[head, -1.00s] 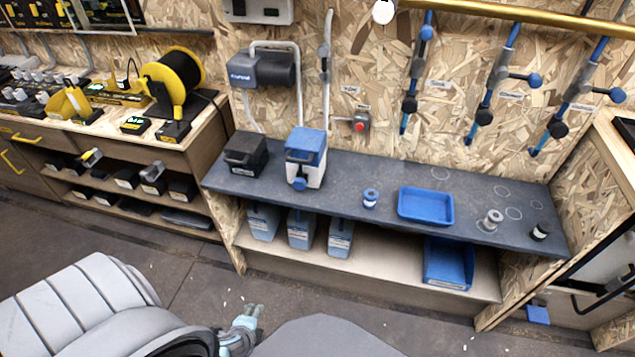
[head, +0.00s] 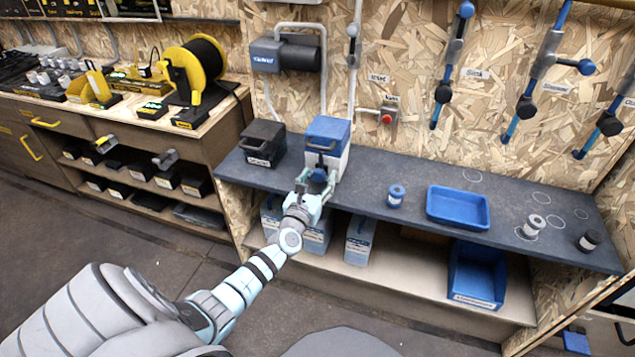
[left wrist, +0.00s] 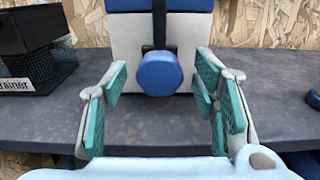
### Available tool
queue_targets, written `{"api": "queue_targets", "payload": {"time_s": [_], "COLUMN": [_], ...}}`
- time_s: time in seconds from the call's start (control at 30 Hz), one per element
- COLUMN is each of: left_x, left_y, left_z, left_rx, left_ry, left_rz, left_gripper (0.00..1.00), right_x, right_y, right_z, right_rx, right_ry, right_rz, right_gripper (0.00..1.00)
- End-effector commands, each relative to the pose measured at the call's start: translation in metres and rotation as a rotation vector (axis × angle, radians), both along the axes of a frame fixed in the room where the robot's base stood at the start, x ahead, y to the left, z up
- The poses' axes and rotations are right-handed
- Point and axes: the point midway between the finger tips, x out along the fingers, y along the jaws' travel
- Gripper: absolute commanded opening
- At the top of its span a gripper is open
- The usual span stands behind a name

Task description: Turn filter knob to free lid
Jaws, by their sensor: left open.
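The filter is a white box with a blue lid (head: 328,131), standing on the dark grey bench. In the left wrist view its blue filter knob (left wrist: 159,73) is a faceted disc on the white front (left wrist: 126,58), with a black strap or handle running up from it. My left gripper (head: 315,186) is in front of the filter at knob height. In the left wrist view its green-padded fingers (left wrist: 160,98) are spread wide, one to each side of the knob, with gaps on both sides. Nothing is between the pads at their near ends. My right gripper is not in view.
A black bin (head: 262,143) stands just left of the filter. A small blue spool (head: 396,196), a blue tray (head: 458,207), a metal spool (head: 533,226) and a dark jar (head: 590,240) lie to the right on the bench (head: 365,190).

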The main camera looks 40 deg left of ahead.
Motion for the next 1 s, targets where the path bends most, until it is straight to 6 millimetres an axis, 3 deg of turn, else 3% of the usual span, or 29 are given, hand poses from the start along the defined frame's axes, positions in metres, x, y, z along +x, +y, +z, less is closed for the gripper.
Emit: {"api": "queue_targets", "payload": {"time_s": [0.3, 0.6, 1.0], "left_x": [0.0052, 0.0048, 0.0046], "left_y": [0.0020, 0.0020, 0.0019], "left_z": [0.0006, 0.0004, -0.0008], "left_rx": [-0.001, -0.001, -0.061], "left_ry": [0.001, 0.001, -0.020], "left_rz": [0.000, 0.001, 0.000], "left_gripper": [0.54, 0.06, 0.06], "right_x": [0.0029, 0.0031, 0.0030], "right_y": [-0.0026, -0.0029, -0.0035], "right_z": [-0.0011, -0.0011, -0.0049], "right_rx": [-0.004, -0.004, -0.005], "right_ry": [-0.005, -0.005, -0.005], "right_rz": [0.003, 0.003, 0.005], "right_gripper": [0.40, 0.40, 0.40]}}
